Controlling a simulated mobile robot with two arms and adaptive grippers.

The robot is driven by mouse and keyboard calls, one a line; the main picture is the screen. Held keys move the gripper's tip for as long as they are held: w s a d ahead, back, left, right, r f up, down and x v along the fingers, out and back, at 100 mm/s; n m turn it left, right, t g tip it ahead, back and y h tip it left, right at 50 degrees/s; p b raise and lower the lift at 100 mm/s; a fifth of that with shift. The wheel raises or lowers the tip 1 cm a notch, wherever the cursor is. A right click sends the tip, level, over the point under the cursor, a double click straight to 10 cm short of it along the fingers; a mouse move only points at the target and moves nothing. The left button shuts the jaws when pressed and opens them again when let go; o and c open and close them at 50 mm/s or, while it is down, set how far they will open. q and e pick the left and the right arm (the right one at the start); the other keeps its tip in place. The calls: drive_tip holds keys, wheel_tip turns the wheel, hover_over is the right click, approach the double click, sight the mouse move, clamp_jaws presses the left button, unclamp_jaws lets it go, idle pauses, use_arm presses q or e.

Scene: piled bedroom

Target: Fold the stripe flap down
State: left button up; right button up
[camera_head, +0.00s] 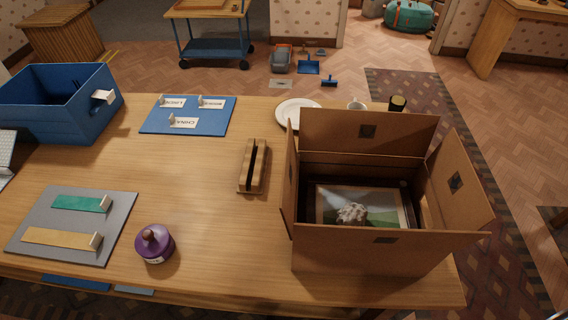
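An open brown cardboard box (340,250) stands on the right of the wooden table. Its back flap (325,128) stands up, and its right flap (470,205) leans outward. Its front flap (330,237) is at the near edge. Its left flap (290,170) is seen nearly edge-on. Small dark patches mark the back, right and front flaps. They are too small to tell which is the stripe. A framed picture (335,200) with a pale lumpy object (352,213) shows inside. Neither of my grippers is in view.
A wooden slotted block (246,178) and a purple lidded pot (155,244) stand left of the box. A white plate (290,112), cup (357,104) and dark jar (397,103) are behind it. The table's middle left (180,185) is clear.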

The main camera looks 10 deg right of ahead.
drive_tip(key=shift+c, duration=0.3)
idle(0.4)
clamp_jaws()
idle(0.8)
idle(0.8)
